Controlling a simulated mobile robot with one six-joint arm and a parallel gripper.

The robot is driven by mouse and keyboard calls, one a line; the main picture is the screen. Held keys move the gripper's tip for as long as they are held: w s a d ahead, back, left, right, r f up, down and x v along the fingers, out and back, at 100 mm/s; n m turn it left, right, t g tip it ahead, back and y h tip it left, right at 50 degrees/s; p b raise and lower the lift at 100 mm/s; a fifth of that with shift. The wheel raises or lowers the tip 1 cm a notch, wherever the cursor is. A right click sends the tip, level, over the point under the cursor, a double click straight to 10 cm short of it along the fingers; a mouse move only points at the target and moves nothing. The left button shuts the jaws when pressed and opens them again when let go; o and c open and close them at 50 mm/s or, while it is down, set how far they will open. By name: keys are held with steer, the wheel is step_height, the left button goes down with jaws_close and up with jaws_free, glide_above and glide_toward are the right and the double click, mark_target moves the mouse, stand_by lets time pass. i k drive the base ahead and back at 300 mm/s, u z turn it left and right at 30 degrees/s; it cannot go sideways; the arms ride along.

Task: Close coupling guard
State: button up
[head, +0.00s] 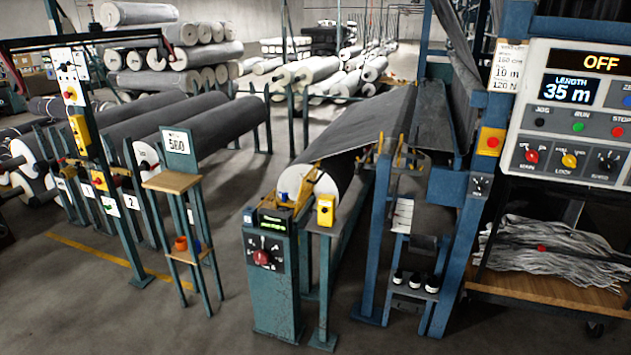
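A grey roll (322,183) lies in the blue stand at the middle, with fabric (352,127) running from it up to the right. At its near end, above the green drive cabinet (270,285), is a yellow slanted part (304,190) that looks like the coupling guard. It appears tilted up beside the roll's pale end, but it is small and I cannot tell for sure whether it is open. The cabinet has a red knob (261,257) and a small lit display. My gripper is not in view.
A yellow box (325,210) stands on a post right of the cabinet. A small wooden-shelved stand (173,182) with a "580" sign is to the left. A control panel (570,110) reads "OFF" and "35 m". The floor (130,320) at front left is clear.

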mark_target(313, 183)
steer(key=u, duration=0.05)
steer(key=i, duration=1.05)
steer(key=z, duration=0.25)
steer(key=k, duration=0.1)
steer(key=u, duration=2.65)
steer(key=k, duration=0.8)
